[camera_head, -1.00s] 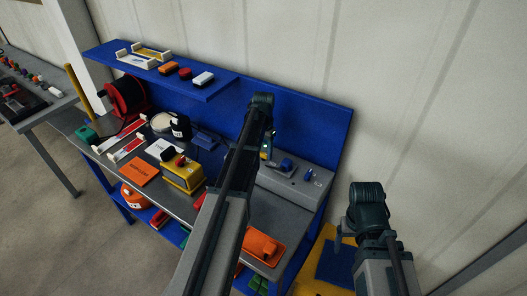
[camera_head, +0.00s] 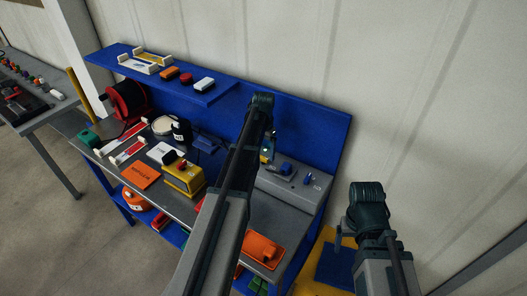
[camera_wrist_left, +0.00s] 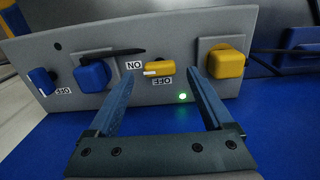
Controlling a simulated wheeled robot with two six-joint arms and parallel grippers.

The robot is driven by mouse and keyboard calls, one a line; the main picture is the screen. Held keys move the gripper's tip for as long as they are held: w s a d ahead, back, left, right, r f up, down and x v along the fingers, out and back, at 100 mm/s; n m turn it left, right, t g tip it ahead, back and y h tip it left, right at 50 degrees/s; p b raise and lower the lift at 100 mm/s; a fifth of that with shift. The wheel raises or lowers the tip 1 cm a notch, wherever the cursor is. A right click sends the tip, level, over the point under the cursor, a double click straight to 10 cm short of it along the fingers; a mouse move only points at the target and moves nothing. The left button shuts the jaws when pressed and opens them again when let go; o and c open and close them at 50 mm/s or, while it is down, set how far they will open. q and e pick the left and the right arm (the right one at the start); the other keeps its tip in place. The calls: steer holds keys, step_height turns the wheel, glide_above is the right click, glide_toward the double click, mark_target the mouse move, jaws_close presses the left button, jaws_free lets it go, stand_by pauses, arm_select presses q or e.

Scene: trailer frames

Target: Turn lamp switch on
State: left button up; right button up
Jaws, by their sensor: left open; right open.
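A grey switch box (camera_head: 290,190) stands on the right end of the bench. The left wrist view shows its face (camera_wrist_left: 210,30) with a yellow switch (camera_wrist_left: 158,68), labels ON and OFF upside down beside it, and a lit green light (camera_wrist_left: 183,97). A blue switch (camera_wrist_left: 42,80) marked OFF is at the left. I cannot tell which one is the lamp's. My left gripper (camera_wrist_left: 160,78) is open and empty, its fingers either side of the yellow switch; contact is unclear. In the head view my arm hides most of it. My right gripper (camera_head: 346,232) is open, right of the bench.
A yellow device (camera_head: 184,180), an orange tray (camera_head: 262,248) and a red reel (camera_head: 126,100) are on the bench. A blue shelf (camera_head: 215,95) runs along the back.

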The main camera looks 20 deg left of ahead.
mark_target(263, 157)
arm_select(q)
step_height(263, 157, up, 12)
steer(key=p, duration=1)
steer(key=shift+f+p, duration=0.2)
steer(key=shift+p, duration=0.15)
steer(key=shift+f, duration=0.15)
step_height(263, 157, down, 13)
steer(key=b, duration=1.3)
